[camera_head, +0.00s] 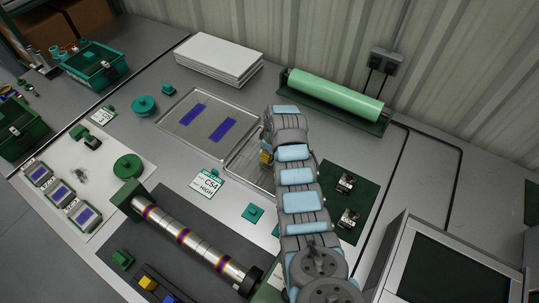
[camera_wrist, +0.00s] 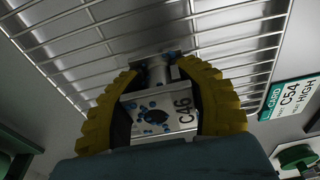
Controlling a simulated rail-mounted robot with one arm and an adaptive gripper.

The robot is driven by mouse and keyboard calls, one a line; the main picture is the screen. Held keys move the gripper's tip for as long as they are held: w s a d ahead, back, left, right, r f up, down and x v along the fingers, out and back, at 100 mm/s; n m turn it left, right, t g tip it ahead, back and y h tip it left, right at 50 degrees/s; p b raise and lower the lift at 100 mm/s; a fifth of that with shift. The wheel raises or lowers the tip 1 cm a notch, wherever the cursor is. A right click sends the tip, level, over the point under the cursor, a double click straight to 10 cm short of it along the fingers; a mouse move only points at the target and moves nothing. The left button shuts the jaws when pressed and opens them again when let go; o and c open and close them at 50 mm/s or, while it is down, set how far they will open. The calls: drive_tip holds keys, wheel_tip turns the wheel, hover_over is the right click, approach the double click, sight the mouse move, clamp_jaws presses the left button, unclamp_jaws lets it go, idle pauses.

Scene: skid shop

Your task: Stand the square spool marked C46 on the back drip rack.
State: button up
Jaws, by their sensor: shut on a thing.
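The square spool marked C46 (camera_wrist: 158,108) is a grey metal piece with a square end plate, blue spots and a round hole; its narrower neck and far plate point towards the wire rack. My gripper (camera_wrist: 165,105) has its ribbed yellow fingers shut on both sides of the spool. A wire drip rack (camera_wrist: 60,48) fills the top of the wrist view; whether the spool touches it I cannot tell. In the head view the rack (camera_head: 239,161) is partly hidden by my arm, and my gripper (camera_head: 266,155) shows yellow at the rack's right part; the spool is hidden there.
A card reading C54 HIGH (camera_head: 207,183) lies in front of the rack. A tray with two blue strips (camera_head: 182,144) adjoins it on the left. A green roller (camera_head: 335,94) lies behind, a striped metal shaft (camera_head: 190,243) in front. A dark green mat (camera_head: 358,183) is at right.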

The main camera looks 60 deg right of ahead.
drive_tip(key=o, duration=1)
drive_tip(key=shift+f, duration=0.1)
drive_tip(key=r, duration=0.4)
drive_tip(key=s+r, duration=0.1)
drive_tip(key=r, duration=0.3)
drive_tip(key=r+p, duration=0.1)
drive_tip(key=r, duration=0.3)
drive_tip(key=shift+s+a+r, duration=0.1)
drive_tip(key=shift+s, duration=0.25)
